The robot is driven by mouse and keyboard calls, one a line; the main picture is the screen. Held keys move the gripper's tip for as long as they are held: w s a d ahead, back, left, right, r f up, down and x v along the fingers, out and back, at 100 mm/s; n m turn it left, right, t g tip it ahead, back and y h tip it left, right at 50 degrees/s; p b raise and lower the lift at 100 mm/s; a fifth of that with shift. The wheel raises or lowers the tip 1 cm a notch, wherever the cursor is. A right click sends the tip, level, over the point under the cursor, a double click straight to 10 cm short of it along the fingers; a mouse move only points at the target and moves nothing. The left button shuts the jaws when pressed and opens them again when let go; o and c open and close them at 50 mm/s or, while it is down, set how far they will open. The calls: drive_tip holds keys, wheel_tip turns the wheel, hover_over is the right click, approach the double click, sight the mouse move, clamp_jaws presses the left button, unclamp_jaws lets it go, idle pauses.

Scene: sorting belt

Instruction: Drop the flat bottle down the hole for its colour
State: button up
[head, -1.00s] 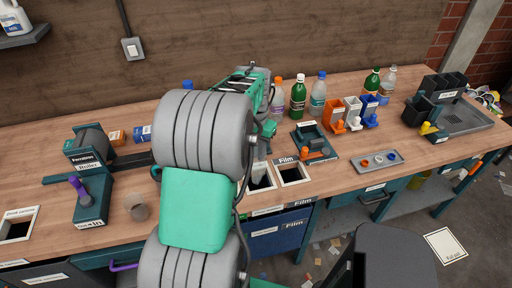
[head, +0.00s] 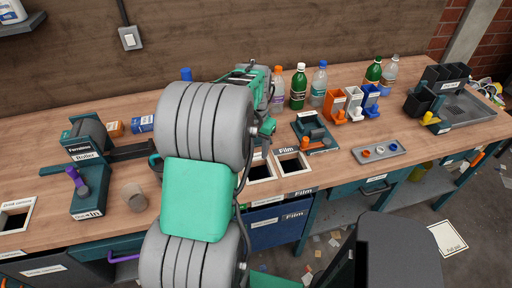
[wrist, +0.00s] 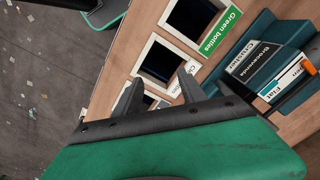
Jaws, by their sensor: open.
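My gripper (wrist: 160,92) is open, with two dark fingers apart and nothing seen between them. In the wrist view the fingers are over the row of holes in the bench. One square hole (wrist: 190,20) has a green "Green bottles" label; the hole beside it (wrist: 160,60), nearer the fingers, has a white label starting "Cl", partly hidden. Another hole is mostly hidden behind the fingers. In the head view my arm covers most of the gripper; a dark hole (head: 261,170) shows beside the "Film" hole (head: 291,165). I cannot make out the flat bottle in either current view.
Several upright bottles (head: 298,88) stand along the back of the bench. A teal fixture (head: 314,133), coloured holders (head: 352,103) and a grey tray (head: 379,152) are right of the holes. The roller device (head: 90,150) is at left.

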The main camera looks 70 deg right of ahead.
wheel_tip(320, 180, up, 8)
drive_tip(key=b, duration=0.1)
idle(0.4)
drive_tip(key=shift+f, duration=0.1)
idle(0.4)
